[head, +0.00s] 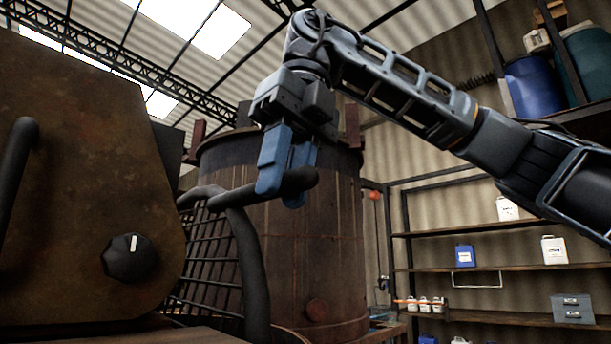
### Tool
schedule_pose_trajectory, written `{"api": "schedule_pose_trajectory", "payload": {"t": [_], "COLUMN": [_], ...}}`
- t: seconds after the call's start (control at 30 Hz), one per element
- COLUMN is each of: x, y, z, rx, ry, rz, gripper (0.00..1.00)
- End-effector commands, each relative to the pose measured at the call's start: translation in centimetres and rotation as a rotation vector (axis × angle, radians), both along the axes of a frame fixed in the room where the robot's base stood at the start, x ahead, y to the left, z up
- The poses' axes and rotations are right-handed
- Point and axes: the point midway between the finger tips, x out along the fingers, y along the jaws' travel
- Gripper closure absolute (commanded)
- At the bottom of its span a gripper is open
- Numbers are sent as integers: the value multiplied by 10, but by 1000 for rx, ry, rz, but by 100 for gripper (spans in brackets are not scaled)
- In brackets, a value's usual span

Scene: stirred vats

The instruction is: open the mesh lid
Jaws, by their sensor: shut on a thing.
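The mesh lid (208,262) is a dark grid in a thick black tubular frame, in the lower left of the head view, beside the rusty machine housing. It stands tilted up, and its lower part runs behind the housing's edge. A dark bar (243,195) with a rounded end reaches right from the top of the frame. My gripper (284,188) points down from above, its blue fingers shut around this bar near its rounded end. The bar's end shows past the fingers on the right.
The rusty housing (75,190) with a black knob (129,257) fills the left side. A large rusty vat (322,235) stands close behind my gripper. Shelves (480,268) with bottles and containers stand at the right. Open air lies between the vat and the shelves.

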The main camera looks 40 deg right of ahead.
Motion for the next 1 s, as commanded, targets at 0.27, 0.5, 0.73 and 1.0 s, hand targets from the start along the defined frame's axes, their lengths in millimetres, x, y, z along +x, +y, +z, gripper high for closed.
{"api": "schedule_pose_trajectory", "payload": {"t": [0.27, 0.5, 0.73, 1.0], "x": [8, 10, 10, 10], "y": [5, 5, 5, 4], "z": [-7, -7, -7, -4], "rx": [-6, -7, -8, -6], "ry": [15, 14, 14, 10], "rz": [7, 6, 5, 1], "gripper": [100, 100, 73, 50]}}
